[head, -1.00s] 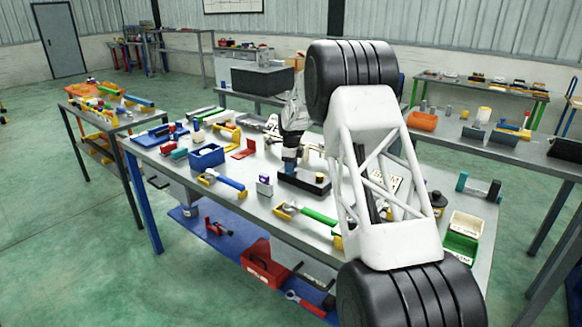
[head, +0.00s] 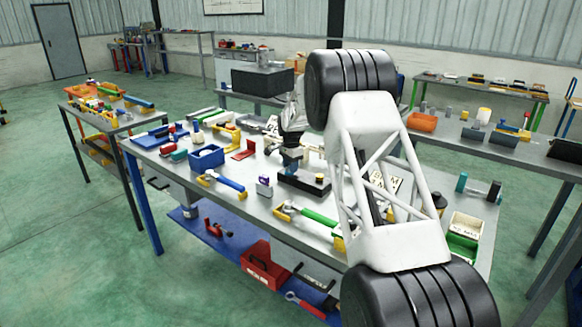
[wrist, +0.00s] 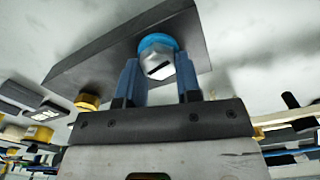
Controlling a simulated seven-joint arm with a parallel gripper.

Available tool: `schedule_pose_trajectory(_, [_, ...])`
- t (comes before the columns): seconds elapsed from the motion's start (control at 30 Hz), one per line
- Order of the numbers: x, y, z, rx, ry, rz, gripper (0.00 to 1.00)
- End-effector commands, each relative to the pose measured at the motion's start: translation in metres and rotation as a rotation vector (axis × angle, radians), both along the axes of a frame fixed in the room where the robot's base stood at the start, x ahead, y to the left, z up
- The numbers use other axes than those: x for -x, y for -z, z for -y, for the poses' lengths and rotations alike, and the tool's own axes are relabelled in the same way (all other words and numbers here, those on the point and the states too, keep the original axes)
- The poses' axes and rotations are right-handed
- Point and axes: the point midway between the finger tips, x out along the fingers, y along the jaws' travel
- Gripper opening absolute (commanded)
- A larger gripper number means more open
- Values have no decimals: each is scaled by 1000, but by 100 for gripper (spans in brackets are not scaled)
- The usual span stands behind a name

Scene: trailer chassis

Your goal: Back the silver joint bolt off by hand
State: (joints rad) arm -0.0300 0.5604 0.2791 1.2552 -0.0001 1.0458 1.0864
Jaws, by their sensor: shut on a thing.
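The silver joint bolt (wrist: 158,66) has a slotted hex head with a blue ring (wrist: 156,42) behind it. It is set in a dark block (wrist: 112,50). My gripper (wrist: 158,72) has its two blue fingers on either side of the bolt head, shut on it. In the head view, my gripper (head: 291,168) is at the left part of the dark block (head: 312,187) on the bench. The bolt is hidden there.
A yellow knob (head: 319,178) stands on the block's right part. A blue bin (head: 206,158), a purple-topped box (head: 264,187) and hammers (head: 226,184) lie around on the crowded bench (head: 175,182).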

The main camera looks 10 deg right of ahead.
Motion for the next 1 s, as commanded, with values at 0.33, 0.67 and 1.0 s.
schedule_pose_trajectory(0.33, [-1,4,-2,0,-329,-5,8])
schedule_pose_trajectory(0.67, [-2,5,-4,-1,-643,-5,8])
schedule_pose_trajectory(1.0, [-2,6,-7,-2,-965,-6,8])
